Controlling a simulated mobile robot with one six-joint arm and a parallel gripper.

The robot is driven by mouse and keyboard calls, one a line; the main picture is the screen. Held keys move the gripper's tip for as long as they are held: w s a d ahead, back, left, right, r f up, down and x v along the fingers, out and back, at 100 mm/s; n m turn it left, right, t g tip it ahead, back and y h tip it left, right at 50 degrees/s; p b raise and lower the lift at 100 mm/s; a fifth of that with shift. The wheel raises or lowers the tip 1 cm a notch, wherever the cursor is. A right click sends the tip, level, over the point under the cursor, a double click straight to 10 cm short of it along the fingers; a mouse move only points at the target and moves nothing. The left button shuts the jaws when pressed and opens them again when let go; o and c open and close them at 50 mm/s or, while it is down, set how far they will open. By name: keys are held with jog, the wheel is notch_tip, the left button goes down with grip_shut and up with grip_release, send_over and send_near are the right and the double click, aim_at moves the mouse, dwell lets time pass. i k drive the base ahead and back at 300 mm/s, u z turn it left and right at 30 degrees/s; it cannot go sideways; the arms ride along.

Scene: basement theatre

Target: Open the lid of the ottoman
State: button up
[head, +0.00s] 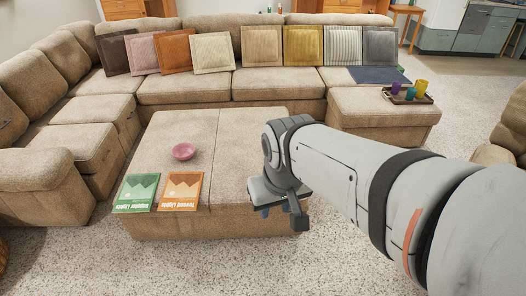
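The beige ottoman (228,140) stands in the middle, in front of the sofa. A seam runs front to back across its top and divides it into a left and a right part. Its top lies flat, so it looks closed. A pink bowl (184,152), a green book (136,192) and an orange book (181,191) lie on the left part. My gripper (283,211) is at the front edge of the right part, pointing down. My arm covers much of that side. I cannot tell whether the fingers touch the ottoman or are open.
A sectional sofa (183,88) with several cushions wraps around the left and back. A footrest-like seat (390,122) at right bears a tray (411,98) with coloured cups. Another armchair (512,125) is at the far right. Carpet (150,262) in front is clear.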

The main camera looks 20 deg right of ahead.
aim_at(239, 156)
jog(key=u, duration=0.05)
jog(key=i, duration=1)
jog(key=z, duration=0.05)
